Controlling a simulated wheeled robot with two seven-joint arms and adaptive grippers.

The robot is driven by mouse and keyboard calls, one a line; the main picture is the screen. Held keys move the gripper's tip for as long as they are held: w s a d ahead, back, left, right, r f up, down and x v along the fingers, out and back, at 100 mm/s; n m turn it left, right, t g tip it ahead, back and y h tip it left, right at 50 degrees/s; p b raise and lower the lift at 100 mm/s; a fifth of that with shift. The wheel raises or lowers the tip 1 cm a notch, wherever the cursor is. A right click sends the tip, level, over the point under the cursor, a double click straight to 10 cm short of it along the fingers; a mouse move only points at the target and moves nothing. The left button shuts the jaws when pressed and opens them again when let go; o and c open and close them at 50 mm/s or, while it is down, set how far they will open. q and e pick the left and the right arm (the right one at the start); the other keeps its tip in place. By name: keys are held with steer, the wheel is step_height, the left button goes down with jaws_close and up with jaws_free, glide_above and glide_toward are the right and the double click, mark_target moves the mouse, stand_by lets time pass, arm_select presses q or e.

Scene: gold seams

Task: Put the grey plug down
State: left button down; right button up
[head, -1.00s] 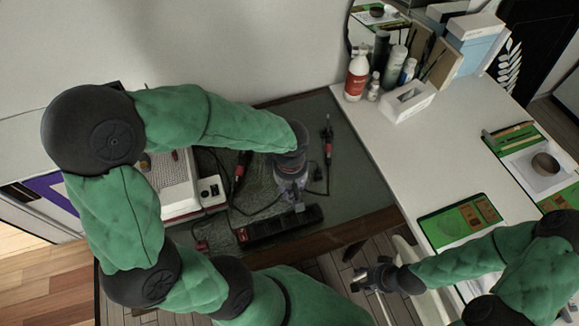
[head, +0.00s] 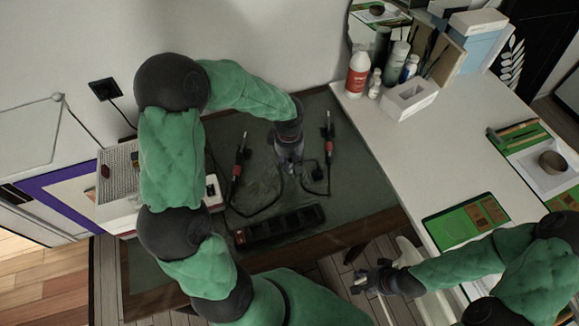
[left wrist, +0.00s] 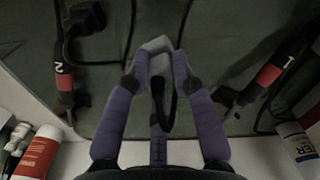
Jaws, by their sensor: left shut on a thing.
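My left gripper (head: 289,166) is over the dark green-grey mat, between two black tools with red bands. In the left wrist view its purple fingers (left wrist: 158,75) are shut on the grey plug (left wrist: 154,58), with a dark cable running back between them. In the head view the plug is mostly hidden under the gripper. I cannot tell whether it touches the mat. The black power strip (head: 280,228) lies nearer the front, apart from the gripper. My right gripper (head: 366,280) hangs in front of the tables, empty, its fingers apart.
The tools (head: 236,172) (head: 329,150) lie at either side, with loose cables around. A black plug (left wrist: 85,18) lies close by. A white-and-red device (head: 212,190) stands left. Bottles (head: 357,76) and a white box (head: 409,98) stand on the white table. Bare mat lies front right.

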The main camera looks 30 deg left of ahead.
mark_target(290, 167)
arm_select(q)
steer(key=shift+w+a+f, duration=0.2)
steer(key=shift+f, duration=0.2)
steer(key=shift+w+f+b, duration=0.2)
steer(key=shift+f+b, duration=0.65)
steer(key=shift+f, duration=0.8)
steer(key=shift+f+b, duration=0.4)
steer(key=shift+b, duration=0.05)
steer(key=shift+f, duration=0.2)
steer(key=c, duration=1)
jaws_free()
steer(key=shift+c, duration=0.2)
